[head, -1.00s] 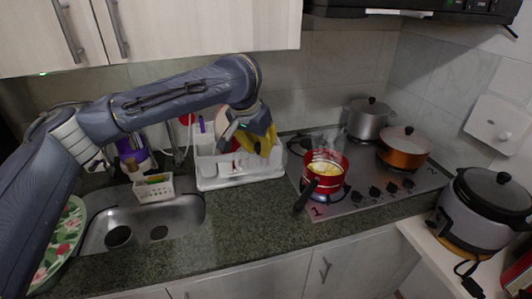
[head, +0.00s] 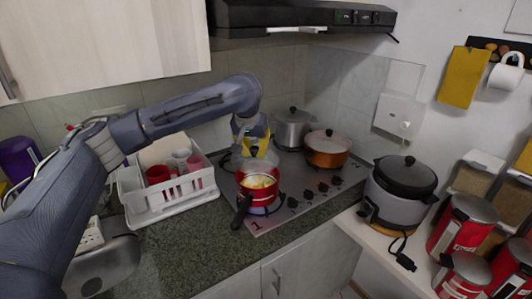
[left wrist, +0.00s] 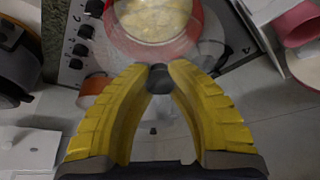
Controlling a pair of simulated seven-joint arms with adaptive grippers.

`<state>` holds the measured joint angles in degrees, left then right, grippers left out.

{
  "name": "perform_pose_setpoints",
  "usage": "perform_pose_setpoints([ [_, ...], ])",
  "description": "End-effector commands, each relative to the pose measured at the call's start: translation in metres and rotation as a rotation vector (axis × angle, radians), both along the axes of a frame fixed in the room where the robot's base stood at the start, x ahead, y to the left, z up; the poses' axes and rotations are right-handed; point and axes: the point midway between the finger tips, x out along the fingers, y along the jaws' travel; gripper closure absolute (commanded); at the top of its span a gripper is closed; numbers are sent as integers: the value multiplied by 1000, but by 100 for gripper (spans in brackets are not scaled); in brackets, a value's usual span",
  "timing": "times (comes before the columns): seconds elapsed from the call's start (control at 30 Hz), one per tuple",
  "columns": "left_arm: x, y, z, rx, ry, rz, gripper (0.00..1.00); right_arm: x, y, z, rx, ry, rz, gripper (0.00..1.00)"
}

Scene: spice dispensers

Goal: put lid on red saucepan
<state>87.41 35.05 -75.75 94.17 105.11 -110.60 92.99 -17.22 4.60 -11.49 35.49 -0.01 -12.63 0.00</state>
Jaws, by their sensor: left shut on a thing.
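The red saucepan (head: 258,196) sits on the front left of the stove, its dark handle pointing toward the counter's front edge. Yellowish food shows inside; its red rim also shows at the top of the left wrist view (left wrist: 200,18). My left gripper (head: 254,145) is above the pan's back side, its yellow fingers pointing down. In the left wrist view the fingers (left wrist: 160,72) are shut on the dark knob of a clear glass lid (left wrist: 160,78). The lid is hard to make out; whether it touches the pan rim I cannot tell. My right gripper is out of view.
A silver pot (head: 292,130) and an orange pot (head: 328,149) stand behind and right of the saucepan. A white dish rack (head: 178,206) with cups is on the left. A rice cooker (head: 398,195) stands right. The range hood (head: 290,17) hangs above.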

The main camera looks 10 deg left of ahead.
Motion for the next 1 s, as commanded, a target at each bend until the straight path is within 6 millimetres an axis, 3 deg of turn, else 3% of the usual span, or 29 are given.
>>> perform_pose_setpoints([
  [0.37,2,8,-8,1,1,19,100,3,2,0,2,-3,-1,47],
  [1.0,2,7,-48,1,-1,19,100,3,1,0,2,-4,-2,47],
])
